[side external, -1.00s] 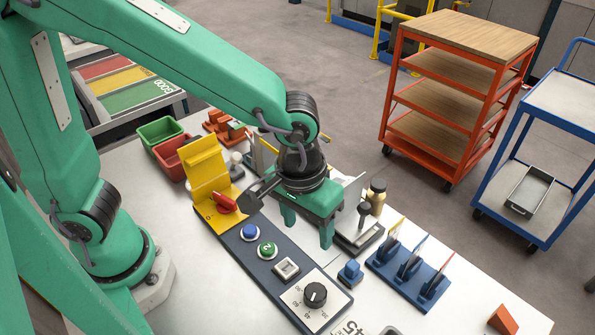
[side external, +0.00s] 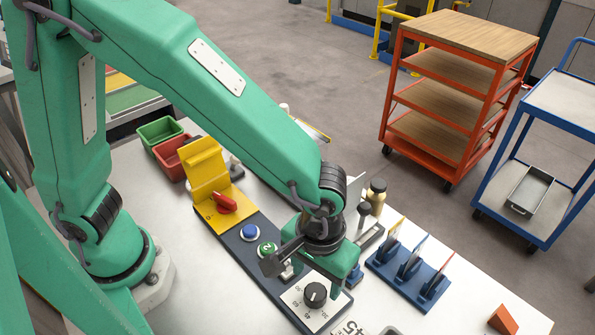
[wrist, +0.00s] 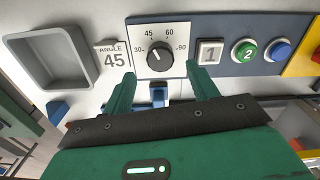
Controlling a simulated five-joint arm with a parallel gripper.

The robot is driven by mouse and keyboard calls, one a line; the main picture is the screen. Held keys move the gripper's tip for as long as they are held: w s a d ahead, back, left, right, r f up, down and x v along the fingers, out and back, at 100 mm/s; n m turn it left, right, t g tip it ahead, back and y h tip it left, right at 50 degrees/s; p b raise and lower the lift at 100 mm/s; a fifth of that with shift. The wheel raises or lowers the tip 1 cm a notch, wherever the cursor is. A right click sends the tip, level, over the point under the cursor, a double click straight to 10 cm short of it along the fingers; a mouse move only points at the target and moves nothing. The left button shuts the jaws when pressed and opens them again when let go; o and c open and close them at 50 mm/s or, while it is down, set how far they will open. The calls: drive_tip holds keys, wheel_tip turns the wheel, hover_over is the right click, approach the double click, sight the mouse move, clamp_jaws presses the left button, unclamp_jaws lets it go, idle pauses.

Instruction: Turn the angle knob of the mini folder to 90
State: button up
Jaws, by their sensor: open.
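The angle knob (wrist: 159,56) is round and black, on a white dial plate (wrist: 172,31) marked 30, 45, 60 and 90. Its white pointer mark appears to face the 45. It also shows in the side view (side external: 315,294), at the near end of the dark control panel (side external: 240,254). A card (wrist: 113,57) beside the dial reads "ANGLE 45". My gripper (wrist: 160,75) is open and empty, its green fingers wide apart to either side of the knob's line. In the side view my gripper (side external: 318,272) is above the panel, just behind the knob; contact is not visible.
The panel also carries a square button marked 1 (wrist: 210,51), a green button (wrist: 244,50), a blue button (wrist: 279,49) and a red lever (side external: 225,203) near the yellow folder (side external: 204,171). A grey tray (wrist: 60,59) lies beside the card. A blue rack (side external: 407,271) stands to the right.

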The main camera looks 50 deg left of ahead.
sight(315, 292)
drive_tip(key=shift+f, duration=2.55)
drive_tip(key=c, duration=1)
